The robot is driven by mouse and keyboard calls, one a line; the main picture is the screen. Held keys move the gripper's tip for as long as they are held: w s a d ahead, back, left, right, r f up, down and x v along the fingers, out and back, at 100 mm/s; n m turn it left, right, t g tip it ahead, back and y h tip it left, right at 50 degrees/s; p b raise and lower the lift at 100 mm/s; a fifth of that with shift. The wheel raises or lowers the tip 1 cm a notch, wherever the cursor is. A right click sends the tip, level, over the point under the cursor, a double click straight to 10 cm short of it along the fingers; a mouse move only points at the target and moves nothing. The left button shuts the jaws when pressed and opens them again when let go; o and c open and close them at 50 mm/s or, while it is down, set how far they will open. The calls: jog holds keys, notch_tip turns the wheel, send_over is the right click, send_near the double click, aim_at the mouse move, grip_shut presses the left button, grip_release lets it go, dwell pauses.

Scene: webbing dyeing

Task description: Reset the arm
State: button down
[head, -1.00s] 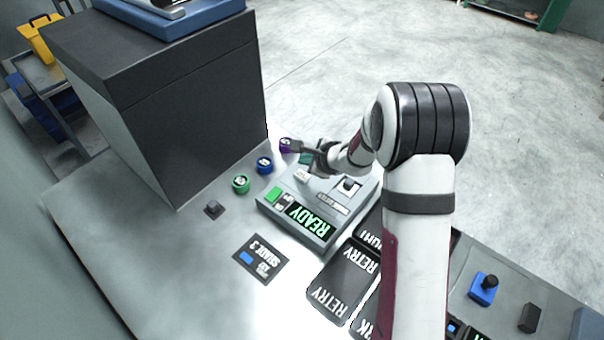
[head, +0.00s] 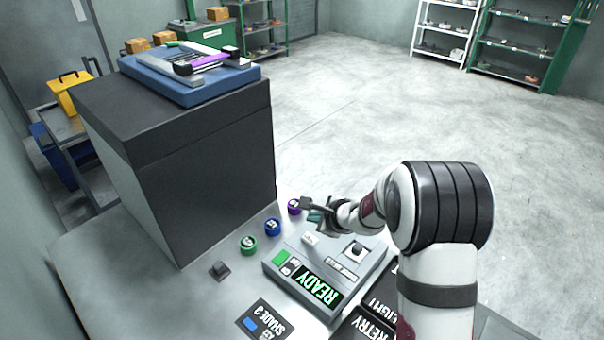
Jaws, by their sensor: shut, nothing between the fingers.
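My arm reaches in from the lower right of the head view, over the grey table. My gripper (head: 307,203) is at its far end, shut and empty. Its tips are close beside the purple round piece (head: 294,207) at the back of the table. I cannot tell whether they touch it. The grey control box (head: 340,268) lies just in front of the gripper, with a lit green READY display (head: 319,292). A teal part (head: 316,215) shows below the gripper, partly hidden.
A blue round piece (head: 272,226) and a green one (head: 248,245) stand left of the purple one. A large dark block (head: 200,160) with a blue tray (head: 215,90) on top rises at the left. A SHADE 3 card (head: 262,322) lies in front. Open floor lies behind.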

jog(key=s+a+r+n+g+y, duration=0.1)
jog(key=s+a+r+n+g, duration=0.2)
jog(key=s, duration=0.4)
jog(key=s+a+r+n+y, duration=0.1)
jog(key=s+a+r+n, duration=0.1)
jog(key=s+r+n, duration=0.3)
jog(key=s+a+r+n+g+y, duration=0.1)
jog(key=s+a+r+n+g, duration=0.2)
jog(key=s, duration=0.5)
jog(key=s+d+n+g+h, duration=0.1)
jog(key=s+d, duration=0.3)
jog(key=s, duration=0.6)
jog(key=s+d+f+n+g+h, duration=0.1)
jog(key=s+d+n+h, duration=0.3)
jog(key=s, duration=0.5)
jog(key=shift+s, duration=0.35)
